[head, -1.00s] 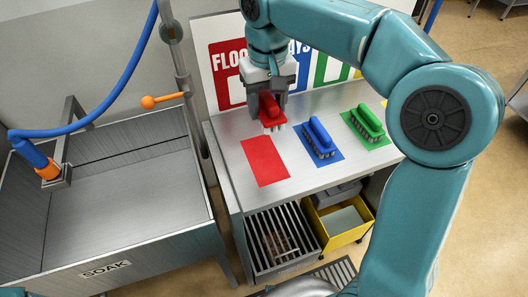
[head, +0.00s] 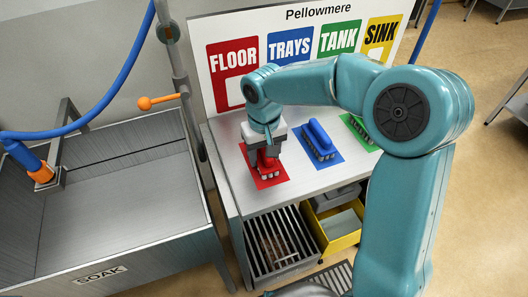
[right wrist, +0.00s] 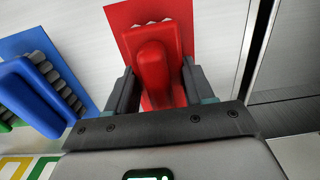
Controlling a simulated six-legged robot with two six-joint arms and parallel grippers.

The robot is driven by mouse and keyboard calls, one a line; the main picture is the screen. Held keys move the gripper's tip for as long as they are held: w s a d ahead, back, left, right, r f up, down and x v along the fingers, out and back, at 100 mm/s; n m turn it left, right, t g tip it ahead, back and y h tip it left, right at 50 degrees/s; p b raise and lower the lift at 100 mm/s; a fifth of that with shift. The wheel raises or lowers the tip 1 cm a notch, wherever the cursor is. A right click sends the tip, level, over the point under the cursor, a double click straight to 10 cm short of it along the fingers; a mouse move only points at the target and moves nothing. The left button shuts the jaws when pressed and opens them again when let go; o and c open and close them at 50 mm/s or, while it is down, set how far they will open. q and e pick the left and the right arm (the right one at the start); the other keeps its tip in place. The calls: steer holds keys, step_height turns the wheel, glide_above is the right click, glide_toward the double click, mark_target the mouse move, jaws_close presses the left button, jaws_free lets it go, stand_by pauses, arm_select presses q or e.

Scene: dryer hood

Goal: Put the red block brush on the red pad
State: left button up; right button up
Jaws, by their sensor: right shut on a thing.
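The red block brush (head: 266,162) is over the red pad (head: 270,181) on the steel table, bristles down. Its bristles look to be at the pad's surface, though I cannot tell if they touch. My right gripper (head: 264,152) is shut on the brush's handle from above. In the right wrist view the red brush (right wrist: 153,68) lies between the two dark fingers (right wrist: 153,92), with the red pad (right wrist: 128,16) showing around it. My left gripper is not in view.
A blue brush (head: 319,140) stands on a blue pad to the right, and a green brush (head: 358,129) is partly behind my arm. A sign board (head: 300,50) stands behind. A soak sink (head: 110,190) is at left. A yellow bin (head: 345,225) is below.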

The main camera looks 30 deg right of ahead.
steer(key=shift+w, duration=0.1)
steer(key=shift+f, duration=0.25)
steer(key=o, duration=1)
steer(key=shift+r, duration=0.15)
steer(key=shift+r, duration=0.1)
step_height(320, 180, up, 12)
steer(key=shift+p, duration=0.4)
